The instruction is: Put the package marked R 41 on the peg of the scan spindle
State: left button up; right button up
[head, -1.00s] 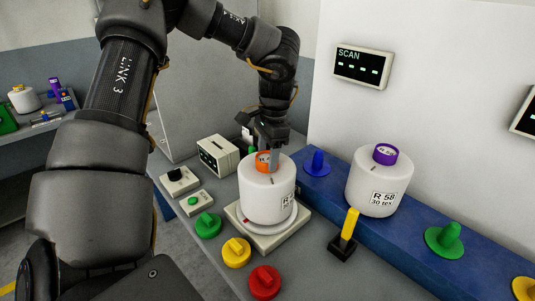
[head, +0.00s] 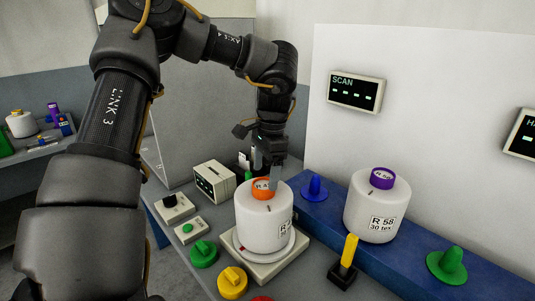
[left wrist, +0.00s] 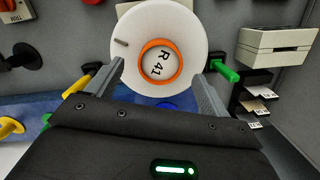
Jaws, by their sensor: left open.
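The package marked R 41 (head: 263,222) is a white bobbin with an orange core ring. It stands upright on a pale scale plate. My left gripper (head: 266,181) is open just above its top, fingers pointing down near the orange ring. In the left wrist view the R 41 package (left wrist: 189,32) shows its label between and beyond the two open fingers (left wrist: 161,75). The scan spindle has a bare blue peg (head: 314,188) on the blue rail, below the SCAN display (head: 355,92). My right gripper is not in view.
A white R 58 package (head: 375,212) with a purple core stands on the rail right of the blue peg. A yellow lever (head: 349,252) stands in front. A green peg (head: 447,266) is further right. Green and yellow knobs (head: 203,254) and a pale box (head: 214,183) flank the scale (head: 284,262).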

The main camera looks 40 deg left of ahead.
pick_arm(q)
notch_tip(320, 180, up, 8)
jog(key=p, duration=0.1)
jog(key=shift+w+d+f, duration=0.2)
jog(key=shift+w, duration=0.2)
dwell(0.4)
